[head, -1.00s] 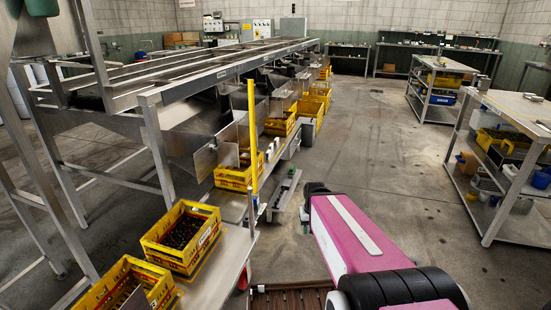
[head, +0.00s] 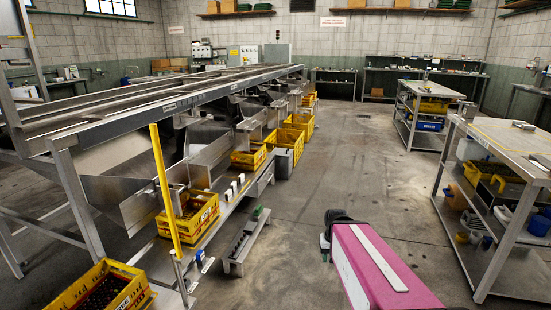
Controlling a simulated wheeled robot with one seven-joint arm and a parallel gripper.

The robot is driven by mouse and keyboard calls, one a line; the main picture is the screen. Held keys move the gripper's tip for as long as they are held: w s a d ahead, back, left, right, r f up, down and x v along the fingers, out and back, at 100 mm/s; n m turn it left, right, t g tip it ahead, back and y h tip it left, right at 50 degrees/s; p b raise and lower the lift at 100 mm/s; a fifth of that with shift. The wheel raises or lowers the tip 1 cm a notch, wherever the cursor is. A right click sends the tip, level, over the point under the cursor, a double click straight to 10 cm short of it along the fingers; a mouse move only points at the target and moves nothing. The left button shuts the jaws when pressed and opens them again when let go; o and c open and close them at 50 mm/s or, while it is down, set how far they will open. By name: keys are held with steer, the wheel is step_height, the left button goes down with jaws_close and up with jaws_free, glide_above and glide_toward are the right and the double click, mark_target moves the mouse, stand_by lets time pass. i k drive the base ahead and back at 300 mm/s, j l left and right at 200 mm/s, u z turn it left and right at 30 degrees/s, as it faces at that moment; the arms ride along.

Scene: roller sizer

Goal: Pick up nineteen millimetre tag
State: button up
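Several small white upright blocks (head: 235,184) stand in a short row on the metal ledge beside the sizer, left of centre in the head view. They may be the size tags, but any marking on them is too small to read, so I cannot tell which one is nineteen millimetre. My pink arm (head: 378,270) reaches in from the lower right and ends in a dark joint, to the right of the blocks and apart from them. My gripper's fingers cannot be made out.
The long metal sizer (head: 150,100) fills the left. A yellow post (head: 165,190) rises by the ledge. Yellow crates stand along the sizer, including a near one (head: 103,290). A low metal step (head: 240,255) juts into the aisle. A metal table (head: 505,140) stands right. The central floor (head: 340,160) is clear.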

mark_target(228, 194)
steer(key=i+l+z, duration=0.25)
steer(key=i, duration=0.65)
steer(key=i+l+z, duration=0.1)
steer(key=i+z, duration=0.15)
steer(key=i, duration=0.6)
steer(key=i+u, duration=0.3)
steer(key=i, duration=0.2)
steer(key=i+l+u, duration=0.25)
steer(key=i, duration=0.3)
steer(key=i+u, duration=0.15)
steer(key=u, duration=0.3)
steer(key=i+u, duration=0.15)
steer(key=u, duration=0.3)
steer(key=i+u, duration=0.1)
steer(key=u, duration=0.3)
steer(key=i+l+u, duration=0.1)
steer(key=u, duration=0.35)
steer(key=i+u, duration=0.2)
steer(key=u, duration=0.15)
steer(key=i+l+u, duration=0.15)
steer(key=u, duration=0.2)
